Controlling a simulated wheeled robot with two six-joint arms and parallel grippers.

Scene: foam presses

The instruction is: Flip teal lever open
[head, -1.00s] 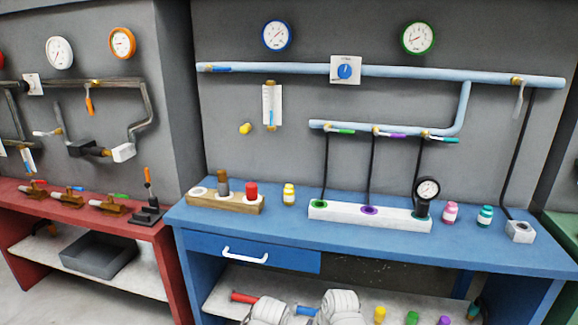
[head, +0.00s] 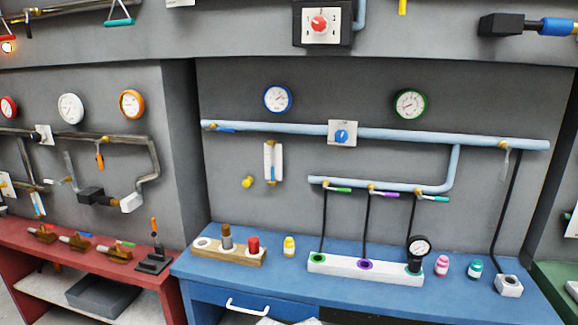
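A small teal-tipped lever (head: 434,198) sits on a valve at the right part of the lower light-blue pipe (head: 370,186). It points to the right, nearly level and roughly along the pipe. A dark hose hangs below its valve toward the white block. A green-tipped lever (head: 338,190) and a purple-tipped lever (head: 385,194) sit to its left on the same pipe, also nearly level. Neither of my grippers is in view; only small white parts show at the bottom edge.
A teal hanging handle (head: 120,22) shows at upper left.

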